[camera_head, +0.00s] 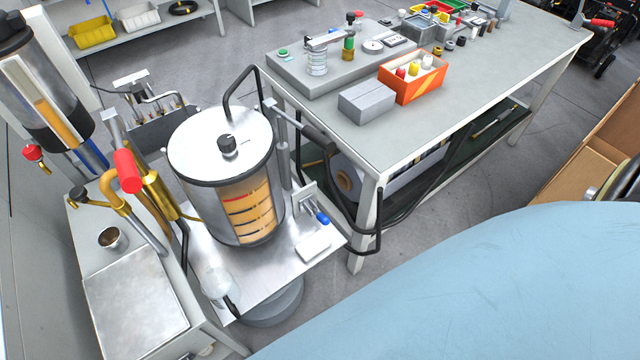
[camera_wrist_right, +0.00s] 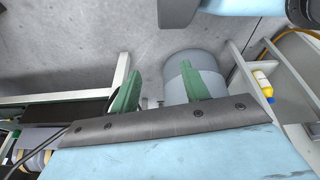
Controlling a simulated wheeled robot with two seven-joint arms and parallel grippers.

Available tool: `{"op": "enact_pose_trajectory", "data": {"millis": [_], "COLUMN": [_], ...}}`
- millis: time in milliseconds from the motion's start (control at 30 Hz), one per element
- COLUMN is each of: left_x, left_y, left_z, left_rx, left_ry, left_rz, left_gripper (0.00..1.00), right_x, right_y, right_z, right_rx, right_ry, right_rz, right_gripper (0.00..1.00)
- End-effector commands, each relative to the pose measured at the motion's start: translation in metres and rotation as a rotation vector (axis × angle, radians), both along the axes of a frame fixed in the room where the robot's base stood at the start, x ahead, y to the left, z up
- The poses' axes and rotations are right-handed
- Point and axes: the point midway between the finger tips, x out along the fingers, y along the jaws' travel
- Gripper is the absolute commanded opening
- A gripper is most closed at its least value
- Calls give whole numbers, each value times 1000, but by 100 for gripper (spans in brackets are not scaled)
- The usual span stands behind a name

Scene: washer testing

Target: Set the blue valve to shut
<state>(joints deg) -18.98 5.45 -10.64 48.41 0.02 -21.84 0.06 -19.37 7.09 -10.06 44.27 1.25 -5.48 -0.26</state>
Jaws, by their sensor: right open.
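The blue valve (camera_head: 322,217) shows as a small blue handle on a pale bracket at the lower right of the clear-sided metal tank (camera_head: 222,165). Whether it stands open or shut is too small to tell. In the right wrist view, my right gripper (camera_wrist_right: 160,72) has its two green fingers spread apart with nothing between them. A grey cylinder (camera_wrist_right: 190,68) shows beyond the right-hand finger. The blue valve cannot be made out in that view. Neither gripper shows in the head view, and my left gripper is not seen.
A red-handled brass valve (camera_head: 127,172) stands left of the tank. A workbench (camera_head: 480,90) behind and right carries an orange box (camera_head: 412,80), a grey box (camera_head: 366,102) and small parts. A yellow bottle (camera_wrist_right: 262,80) stands on a shelf in the wrist view.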

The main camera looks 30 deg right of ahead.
Motion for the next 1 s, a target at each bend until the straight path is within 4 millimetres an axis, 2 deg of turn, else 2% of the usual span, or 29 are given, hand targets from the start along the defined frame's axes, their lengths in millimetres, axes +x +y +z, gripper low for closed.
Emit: {"op": "enact_pose_trajectory", "data": {"millis": [33, 167, 300, 400, 533, 700, 867, 1000], "left_x": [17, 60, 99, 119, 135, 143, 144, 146], "left_y": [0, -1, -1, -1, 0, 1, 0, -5], "left_z": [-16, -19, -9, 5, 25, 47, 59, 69], "left_rx": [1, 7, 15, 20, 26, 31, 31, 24], "left_ry": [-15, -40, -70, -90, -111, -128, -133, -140], "left_rz": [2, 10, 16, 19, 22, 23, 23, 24], "left_gripper": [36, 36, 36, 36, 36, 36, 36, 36], "right_x": [24, 90, 150, 183, 209, 222, 230, 247], "right_y": [-9, -25, -40, -46, -49, -48, -47, -45], "right_z": [-14, -7, 20, 47, 85, 121, 135, 136], "right_rx": [2, 16, 32, 45, 66, 86, 93, 94], "right_ry": [-89, -351, -631, -821, -1027, -1192, -1245, -1249], "right_rz": [-2, 0, 18, 40, 69, 98, 107, 107], "right_gripper": [46, 46, 46, 46, 46, 46, 46, 46]}}
